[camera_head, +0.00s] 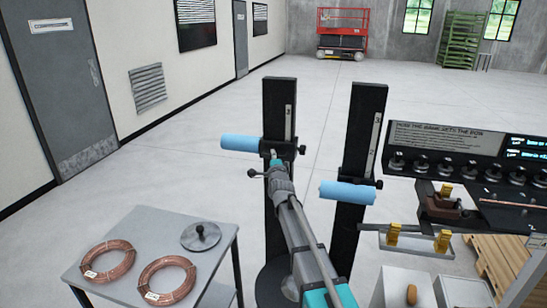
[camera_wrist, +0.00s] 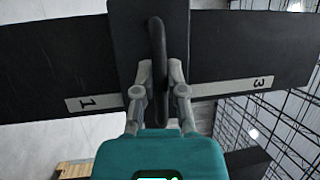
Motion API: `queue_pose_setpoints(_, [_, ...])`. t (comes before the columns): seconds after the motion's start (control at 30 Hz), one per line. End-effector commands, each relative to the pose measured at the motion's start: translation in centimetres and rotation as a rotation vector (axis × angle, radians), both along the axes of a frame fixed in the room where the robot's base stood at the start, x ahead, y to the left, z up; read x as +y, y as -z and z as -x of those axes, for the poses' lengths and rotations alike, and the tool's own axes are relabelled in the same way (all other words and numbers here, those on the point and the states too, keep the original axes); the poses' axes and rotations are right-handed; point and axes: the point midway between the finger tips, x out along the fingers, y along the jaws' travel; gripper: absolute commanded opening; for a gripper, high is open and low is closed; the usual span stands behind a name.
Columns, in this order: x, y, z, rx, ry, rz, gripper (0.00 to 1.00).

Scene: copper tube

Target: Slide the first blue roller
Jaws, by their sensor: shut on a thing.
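The left blue roller (camera_head: 240,143) lies level, sticking out to the left from a carriage high on the left black post (camera_head: 279,105). A second blue roller (camera_head: 347,193) sits lower, on the right black post (camera_head: 366,120). My gripper (camera_head: 276,163) is at the left post, just below and right of the left roller. In the wrist view my gripper (camera_wrist: 159,75) is shut on a dark upright handle (camera_wrist: 157,35) in front of the carriage block (camera_wrist: 125,25). My arm hides the lower left post.
A grey table (camera_head: 120,285) at lower left holds two copper coils (camera_head: 108,260) and a grey disc with a knob (camera_head: 201,236). A workbench with a dark sign panel (camera_head: 445,140) and several dark knobs stands at right. Open floor lies behind the posts.

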Motion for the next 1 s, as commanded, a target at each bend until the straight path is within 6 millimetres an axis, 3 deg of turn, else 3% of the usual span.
queue_pose_setpoints(0.03, [0.0, -1.1, -0.2, -0.006, 0.003, 0.000, 0.00])
queue_pose_setpoints(1.0, [0.0, -14.0, -0.2, -0.008, 0.002, -0.001, 0.00])
